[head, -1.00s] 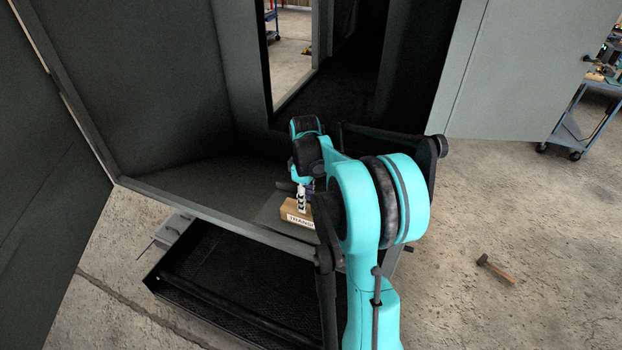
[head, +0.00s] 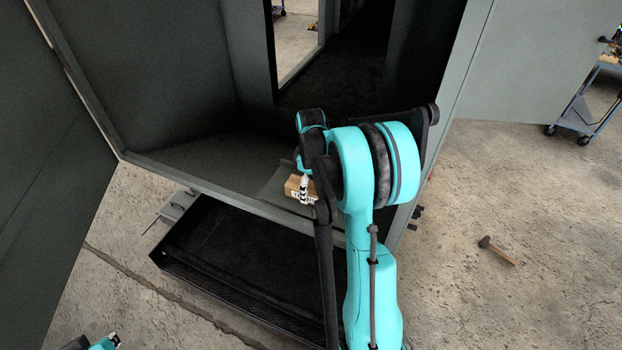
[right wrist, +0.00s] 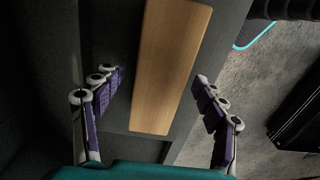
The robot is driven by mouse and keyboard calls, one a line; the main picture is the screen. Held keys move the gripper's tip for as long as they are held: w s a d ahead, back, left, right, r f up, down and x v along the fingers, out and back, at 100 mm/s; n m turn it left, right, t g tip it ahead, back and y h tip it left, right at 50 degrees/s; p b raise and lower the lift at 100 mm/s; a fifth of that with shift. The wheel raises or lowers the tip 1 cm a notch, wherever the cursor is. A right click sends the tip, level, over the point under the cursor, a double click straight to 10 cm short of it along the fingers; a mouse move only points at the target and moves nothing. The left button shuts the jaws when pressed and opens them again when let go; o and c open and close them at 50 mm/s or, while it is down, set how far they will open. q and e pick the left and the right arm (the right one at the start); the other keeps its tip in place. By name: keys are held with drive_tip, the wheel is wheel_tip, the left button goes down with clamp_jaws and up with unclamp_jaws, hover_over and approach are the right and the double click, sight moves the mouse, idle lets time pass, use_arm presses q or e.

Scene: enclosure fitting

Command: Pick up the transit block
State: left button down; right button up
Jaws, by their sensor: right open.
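In the right wrist view the block (right wrist: 170,65) runs lengthwise between the fingers. My right gripper (right wrist: 159,82) is open, with its purple-padded fingers on either side of the block and visible gaps to both. In the head view its white finger (head: 304,188) shows in front of the block. My left gripper (head: 104,343) barely shows at the bottom-left corner.
The grey cabinet (head: 160,90) has walls and open doors around the block. A black mesh tray (head: 230,265) sits below the cabinet's front edge. A hammer (head: 497,250) lies on the concrete floor at right, and a blue cart (head: 590,105) stands farther back.

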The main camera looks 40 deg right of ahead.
drive_tip(key=shift+f, duration=1.1)
drive_tip(key=c, duration=1.5)
